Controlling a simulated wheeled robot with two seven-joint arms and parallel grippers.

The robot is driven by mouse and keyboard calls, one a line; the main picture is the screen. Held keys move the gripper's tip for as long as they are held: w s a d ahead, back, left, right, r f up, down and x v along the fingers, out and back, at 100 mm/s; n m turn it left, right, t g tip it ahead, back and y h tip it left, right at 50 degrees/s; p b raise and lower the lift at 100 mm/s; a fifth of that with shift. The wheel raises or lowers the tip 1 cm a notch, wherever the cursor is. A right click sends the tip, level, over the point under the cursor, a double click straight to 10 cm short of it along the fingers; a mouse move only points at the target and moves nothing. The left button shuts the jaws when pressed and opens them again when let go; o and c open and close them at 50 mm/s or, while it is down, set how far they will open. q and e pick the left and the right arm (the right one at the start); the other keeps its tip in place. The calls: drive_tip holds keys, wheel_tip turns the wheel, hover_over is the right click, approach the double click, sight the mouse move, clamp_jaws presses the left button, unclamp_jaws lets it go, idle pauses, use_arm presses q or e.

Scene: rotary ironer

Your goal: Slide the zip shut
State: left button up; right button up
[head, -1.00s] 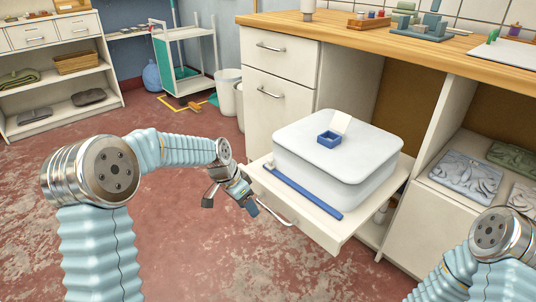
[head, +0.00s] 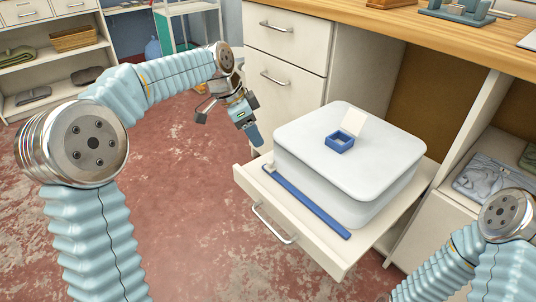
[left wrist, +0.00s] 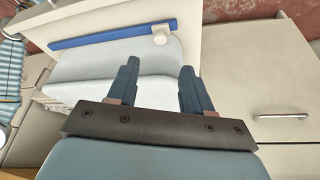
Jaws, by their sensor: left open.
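A blue zip strip (head: 308,203) lies along the front of a white rounded case (head: 345,180) on a pulled-out drawer. A small pale slider (head: 268,168) sits at the strip's left end. In the left wrist view the strip (left wrist: 105,34) and the slider (left wrist: 161,35) both show, with the slider ahead of the fingers. My left gripper (head: 230,126) is open and empty, above and to the left of the slider, apart from it. In the left wrist view its two dark fingers (left wrist: 157,88) are spread. My right gripper is out of view; only my right arm shows.
A small blue box (head: 340,142) with a white card stands on the case. The drawer (head: 255,190) juts out from the cabinet, with its handle (head: 275,225) in front. The worktop (head: 350,15) is at the back. The floor to the left is clear.

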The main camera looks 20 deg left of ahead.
sight(270, 160)
use_arm(q)
drive_tip(key=b+x, duration=0.1)
drive_tip(key=x, duration=0.9)
clamp_jaws()
